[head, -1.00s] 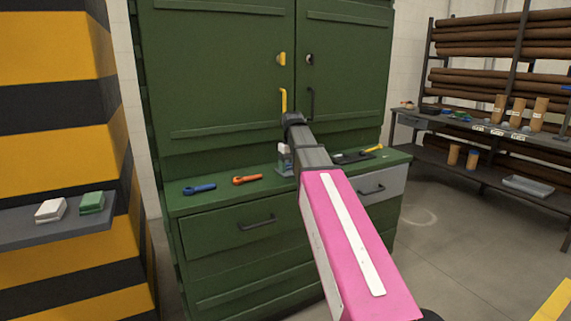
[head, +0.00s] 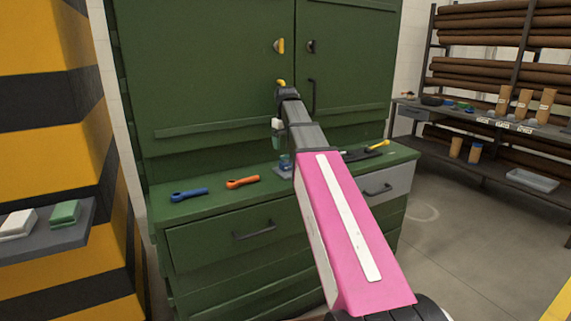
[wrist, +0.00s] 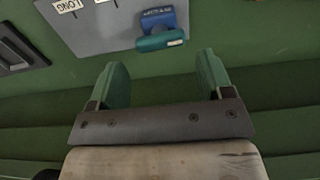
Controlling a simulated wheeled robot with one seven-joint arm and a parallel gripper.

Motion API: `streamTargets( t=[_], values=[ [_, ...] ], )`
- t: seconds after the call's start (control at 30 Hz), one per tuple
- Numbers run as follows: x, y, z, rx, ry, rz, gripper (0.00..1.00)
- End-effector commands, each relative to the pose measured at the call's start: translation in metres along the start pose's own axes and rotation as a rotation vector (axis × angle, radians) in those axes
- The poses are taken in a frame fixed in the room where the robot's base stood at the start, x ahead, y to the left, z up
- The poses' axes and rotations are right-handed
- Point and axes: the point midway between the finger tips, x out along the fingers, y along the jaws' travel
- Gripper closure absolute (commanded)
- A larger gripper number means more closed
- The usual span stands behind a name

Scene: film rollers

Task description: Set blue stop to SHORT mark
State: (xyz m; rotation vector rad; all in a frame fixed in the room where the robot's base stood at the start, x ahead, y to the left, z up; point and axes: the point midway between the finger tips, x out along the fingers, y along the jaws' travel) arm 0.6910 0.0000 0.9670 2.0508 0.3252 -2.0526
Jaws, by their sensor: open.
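The blue stop (wrist: 158,20) sits on a grey plate (wrist: 100,32) in the wrist view, with a teal-green bar across its near side. A LONG label (wrist: 68,5) is on the plate to its left. Another label is cut off at the top edge, so I cannot read it. In the head view the blue stop (head: 286,161) is small, on the green counter. My gripper (wrist: 163,67) is open and empty, its two green fingers apart, with the stop beyond the fingertips in the picture. In the head view my gripper (head: 278,138) hangs just above the stop.
A blue tool (head: 188,194) and an orange tool (head: 243,182) lie on the counter (head: 215,205) to the left. A yellow-handled tool (head: 377,145) lies to the right. Cabinet doors (head: 215,70) rise behind. A shelf with a green block (head: 65,213) is at far left.

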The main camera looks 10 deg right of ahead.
Motion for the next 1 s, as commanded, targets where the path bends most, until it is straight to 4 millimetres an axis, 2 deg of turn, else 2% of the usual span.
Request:
streamTargets(
  t=[0.3,0.5,0.7,0.97,1.0],
  values=[
    [0.055,0.0,0.001,0.0,-0.001,0.0,0.27],
    [0.078,0.0,0.001,0.001,0.0,0.0,0.27],
    [0.087,0.0,0.0,0.001,0.001,0.0,0.27],
    [0.088,0.0,0.0,0.001,0.001,0.0,0.27],
    [0.088,0.0,0.0,0.001,0.001,0.0,0.36]
  ],
)
